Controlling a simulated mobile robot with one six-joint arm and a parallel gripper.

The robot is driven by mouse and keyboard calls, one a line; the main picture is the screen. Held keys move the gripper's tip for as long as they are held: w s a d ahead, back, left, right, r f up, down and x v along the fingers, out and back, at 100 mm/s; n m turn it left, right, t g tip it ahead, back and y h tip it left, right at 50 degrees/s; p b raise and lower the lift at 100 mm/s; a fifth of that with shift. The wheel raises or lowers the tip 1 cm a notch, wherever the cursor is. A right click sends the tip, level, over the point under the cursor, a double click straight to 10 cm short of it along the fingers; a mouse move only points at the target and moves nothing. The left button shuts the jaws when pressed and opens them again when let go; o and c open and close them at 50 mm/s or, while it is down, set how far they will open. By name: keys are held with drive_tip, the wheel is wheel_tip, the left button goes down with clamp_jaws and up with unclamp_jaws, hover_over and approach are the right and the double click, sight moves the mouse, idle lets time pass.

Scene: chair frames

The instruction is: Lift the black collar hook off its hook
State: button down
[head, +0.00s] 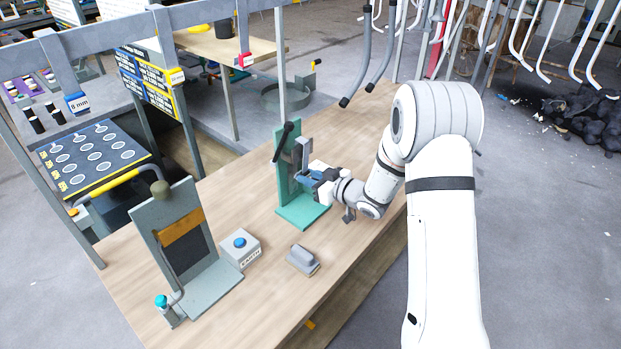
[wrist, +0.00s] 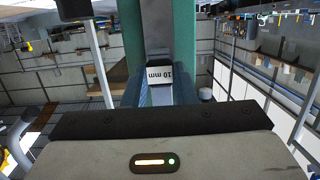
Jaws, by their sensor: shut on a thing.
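My gripper (head: 314,177) is at the green upright stand (head: 303,208) on the bench, its blue fingers against the stand's front. In the wrist view, the two fingers (wrist: 160,95) are closed about a grey piece with a white label, "10 mm" (wrist: 160,73), in front of the green upright. Whether this piece is still held by the stand cannot be told. Two dark grey bent tubes (head: 363,62) with black ends hang at the top of the head view, apart from my gripper. I cannot make out for sure which thing is the black collar hook.
A grey panel stand (head: 205,283), a white box with a blue button (head: 240,247) and a grey block (head: 303,260) stand on the wooden bench. A black-handled lever (head: 283,141) is on the green stand. Several white tubes (head: 550,45) hang at the upper right.

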drive_tip(key=shift+r+p, duration=0.45)
drive_tip(key=shift+r, duration=0.45)
idle(0.5)
drive_tip(key=shift+f+b+v, duration=0.15)
drive_tip(key=shift+b+v, duration=0.05)
drive_tip(key=shift+v, duration=0.55)
drive_tip(key=shift+f+b+v, duration=0.15)
drive_tip(key=shift+v, duration=0.6)
drive_tip(key=shift+s+d, duration=0.1)
drive_tip(key=v, duration=0.5)
